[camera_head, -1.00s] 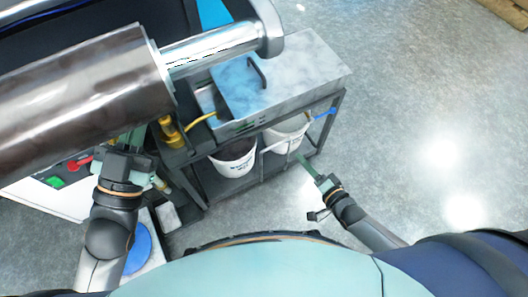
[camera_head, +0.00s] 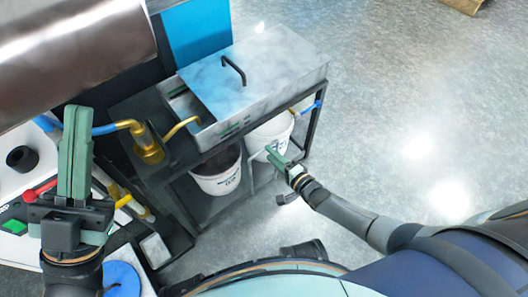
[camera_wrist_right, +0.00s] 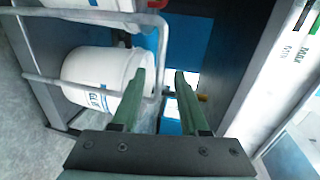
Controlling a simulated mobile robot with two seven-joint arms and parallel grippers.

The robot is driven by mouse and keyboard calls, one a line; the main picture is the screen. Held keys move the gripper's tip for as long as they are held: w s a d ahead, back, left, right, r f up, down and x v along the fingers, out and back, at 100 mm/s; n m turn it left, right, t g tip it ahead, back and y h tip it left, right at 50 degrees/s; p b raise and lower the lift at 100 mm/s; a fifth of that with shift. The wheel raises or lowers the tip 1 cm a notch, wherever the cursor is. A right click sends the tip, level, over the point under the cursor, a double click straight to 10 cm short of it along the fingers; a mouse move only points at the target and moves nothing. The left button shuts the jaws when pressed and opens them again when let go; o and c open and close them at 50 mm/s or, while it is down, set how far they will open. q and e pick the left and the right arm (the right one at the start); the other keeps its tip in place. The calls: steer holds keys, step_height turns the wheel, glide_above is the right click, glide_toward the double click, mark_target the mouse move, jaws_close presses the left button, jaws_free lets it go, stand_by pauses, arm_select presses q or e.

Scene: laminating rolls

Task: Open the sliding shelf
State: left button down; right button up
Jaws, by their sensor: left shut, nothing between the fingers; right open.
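The sliding shelf, under the steel-topped cart, carries two white buckets: one (camera_head: 218,180) to the left and one (camera_head: 262,137) to the right. Its grey tubular rail (camera_wrist_right: 85,88) runs in front of a bucket (camera_wrist_right: 88,80) in the right wrist view. My right gripper (camera_head: 272,153) is open in front of the right bucket. In the wrist view its fingers (camera_wrist_right: 161,78) point at the rail's upright end, which appears between the fingertips; contact cannot be told. My left gripper (camera_head: 76,112) is shut and empty, raised at the left.
The steel tank (camera_head: 255,65) with a black handle tops the cart. A large brown roll (camera_head: 65,45) fills the upper left. Brass pipes (camera_head: 148,140) and a panel with a green button (camera_head: 14,226) are near my left arm. The floor (camera_head: 420,130) at right is clear.

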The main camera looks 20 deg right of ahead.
arm_select(q)
steer(key=shift+w+d+f+b, duration=0.15)
steer(key=shift+f+b, duration=0.6)
steer(key=shift+f, duration=0.6)
arm_select(e)
steer(key=shift+x, duration=2.15)
jaws_close()
